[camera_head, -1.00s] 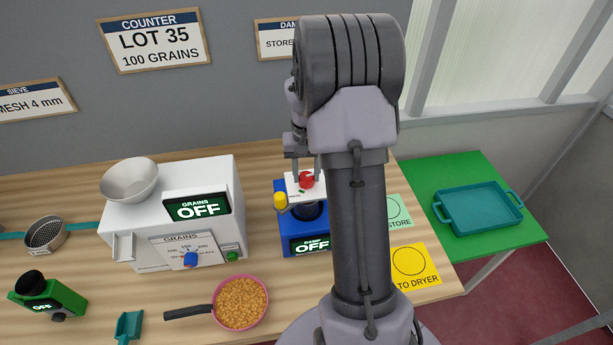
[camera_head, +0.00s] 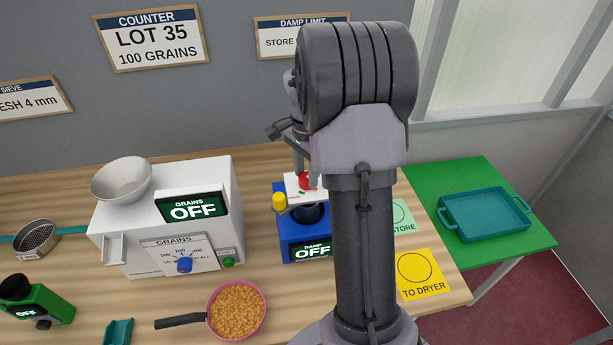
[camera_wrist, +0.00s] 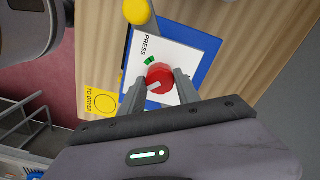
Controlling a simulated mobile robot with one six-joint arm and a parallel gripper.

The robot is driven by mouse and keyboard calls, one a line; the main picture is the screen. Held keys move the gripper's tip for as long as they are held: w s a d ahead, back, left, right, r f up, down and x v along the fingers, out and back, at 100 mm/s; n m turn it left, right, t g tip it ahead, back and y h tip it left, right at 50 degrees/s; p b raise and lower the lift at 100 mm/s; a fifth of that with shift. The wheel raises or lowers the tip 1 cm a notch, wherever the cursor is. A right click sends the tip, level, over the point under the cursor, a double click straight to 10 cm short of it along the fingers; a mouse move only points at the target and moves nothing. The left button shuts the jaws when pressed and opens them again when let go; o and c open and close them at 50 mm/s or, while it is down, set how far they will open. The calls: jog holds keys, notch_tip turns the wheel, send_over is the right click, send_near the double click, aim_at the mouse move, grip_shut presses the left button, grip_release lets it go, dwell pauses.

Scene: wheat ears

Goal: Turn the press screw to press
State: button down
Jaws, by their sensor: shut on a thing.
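The red press screw (camera_wrist: 160,77) sits on a white plate marked PRESS (camera_wrist: 170,52) on top of the blue damp meter (camera_wrist: 205,42). My gripper (camera_wrist: 166,79) is shut on the red screw, one finger on each side, in the wrist view. A pale mark shows on the screw, and a green mark lies on the plate beside it. In the head view, the red screw (camera_head: 307,181) is partly hidden behind my gripper's fingers (camera_head: 306,172). The damp meter's display (camera_head: 311,250) reads OFF. A yellow knob (camera_head: 279,202) stands at its left.
The white grain counter (camera_head: 170,215), with its bowl (camera_head: 121,180), stands left of the damp meter. A pink pan of grain (camera_head: 236,311) is in front. Yellow TO DRYER (camera_head: 422,275) and green STORE (camera_head: 401,215) cards lie to the right, beyond them a teal tray (camera_head: 485,214).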

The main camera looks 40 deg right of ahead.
jog(key=m+b, duration=0.2)
jog(key=m, duration=0.2)
jog(key=shift+m, duration=0.3)
jog(key=m+b, duration=0.1)
jog(key=m, duration=0.2)
jog(key=shift+f+m+b, duration=0.1)
jog(key=shift+m+b, duration=0.25)
jog(key=shift+m, duration=0.05)
jog(key=m+b, duration=0.2)
jog(key=m, duration=0.2)
jog(key=shift+w, duration=0.1)
jog(key=shift+m+b, duration=0.8)
jog(key=shift+m, duration=1.6)
jog(key=c, duration=0.9)
grip_release()
